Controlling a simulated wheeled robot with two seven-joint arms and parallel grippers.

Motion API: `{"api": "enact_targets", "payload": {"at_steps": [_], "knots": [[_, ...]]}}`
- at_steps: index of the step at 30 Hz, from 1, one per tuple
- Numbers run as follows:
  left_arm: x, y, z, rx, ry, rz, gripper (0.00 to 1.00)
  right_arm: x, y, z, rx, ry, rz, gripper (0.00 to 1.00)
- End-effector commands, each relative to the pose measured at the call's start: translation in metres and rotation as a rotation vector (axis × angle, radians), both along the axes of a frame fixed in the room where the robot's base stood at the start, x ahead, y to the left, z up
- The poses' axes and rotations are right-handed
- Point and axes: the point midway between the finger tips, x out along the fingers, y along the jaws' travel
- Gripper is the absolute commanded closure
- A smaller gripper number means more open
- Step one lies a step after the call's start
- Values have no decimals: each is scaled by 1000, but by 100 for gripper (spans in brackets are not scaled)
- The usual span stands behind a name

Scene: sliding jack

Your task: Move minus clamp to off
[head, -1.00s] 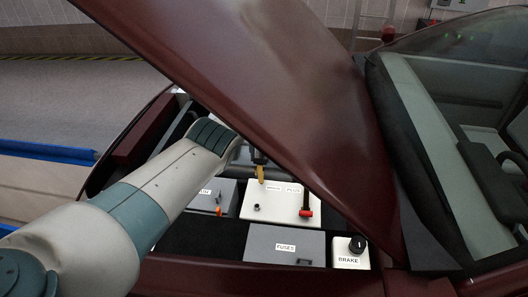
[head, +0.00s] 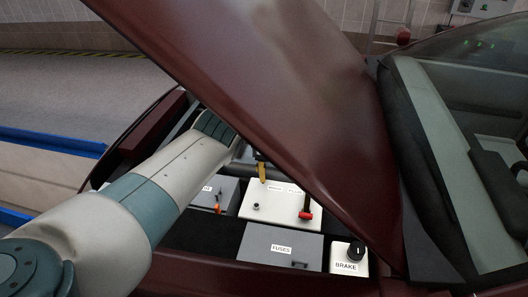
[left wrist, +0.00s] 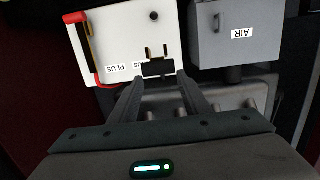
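The minus clamp (left wrist: 158,68) is a black block with two gold prongs, hanging at the edge of the white battery box (left wrist: 115,45). In the head view its yellow prong (head: 262,172) stands beyond the minus post (head: 256,208) and apart from it. The post (left wrist: 154,16) is bare in the wrist view. My left gripper (left wrist: 160,80) has one finger on each side of the clamp's near end. The fingers are spread about as wide as the clamp; I cannot tell whether they press on it. My right gripper is not in view.
The red plus clamp (head: 306,215) sits on the box's right side. A grey air box (head: 225,193), a fuses box (head: 281,246) and a brake knob box (head: 349,257) surround it. The raised maroon hood (head: 270,90) slopes close over my left arm.

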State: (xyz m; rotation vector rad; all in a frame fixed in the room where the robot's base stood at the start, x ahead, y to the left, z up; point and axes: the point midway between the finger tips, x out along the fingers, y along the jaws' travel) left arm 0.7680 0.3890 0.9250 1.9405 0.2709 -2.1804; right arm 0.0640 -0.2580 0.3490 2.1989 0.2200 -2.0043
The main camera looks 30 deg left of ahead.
Motion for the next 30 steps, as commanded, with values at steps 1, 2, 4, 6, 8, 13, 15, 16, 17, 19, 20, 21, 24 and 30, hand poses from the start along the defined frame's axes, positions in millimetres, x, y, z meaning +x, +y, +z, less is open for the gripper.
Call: {"api": "enact_targets", "payload": {"at_steps": [1, 2, 4, 6, 8, 13, 15, 16, 17, 19, 20, 21, 24, 30], "knots": [[1, -1, 1, -1, -1, -1, 44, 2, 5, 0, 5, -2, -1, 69], [1, -1, 1, 0, -1, -1, 44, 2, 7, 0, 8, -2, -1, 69], [1, -1, 0, 0, -1, -1, 44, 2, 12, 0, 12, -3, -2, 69], [0, -1, 0, 0, 0, -1, 44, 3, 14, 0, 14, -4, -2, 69], [0, -1, 0, 0, 0, 0, 44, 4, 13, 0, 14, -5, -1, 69], [1, 0, 3, 0, -1, 0, 44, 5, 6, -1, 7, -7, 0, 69], [2, 0, 8, 0, -2, -1, 44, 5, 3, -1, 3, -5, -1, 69], [3, 0, 10, 1, -3, -1, 44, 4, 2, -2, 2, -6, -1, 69], [4, 0, 13, 1, -3, -1, 44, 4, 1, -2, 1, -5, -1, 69], [5, 0, 20, 0, -2, -1, 44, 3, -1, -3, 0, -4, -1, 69], [5, 0, 24, 1, -3, -1, 44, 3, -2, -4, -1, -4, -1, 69], [7, 0, 29, 0, -2, -2, 44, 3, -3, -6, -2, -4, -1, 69], [10, 0, 43, 0, -3, -3, 44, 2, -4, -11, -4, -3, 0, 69], [13, 0, 65, 2, -1, -4, 44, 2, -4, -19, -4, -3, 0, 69]]}}
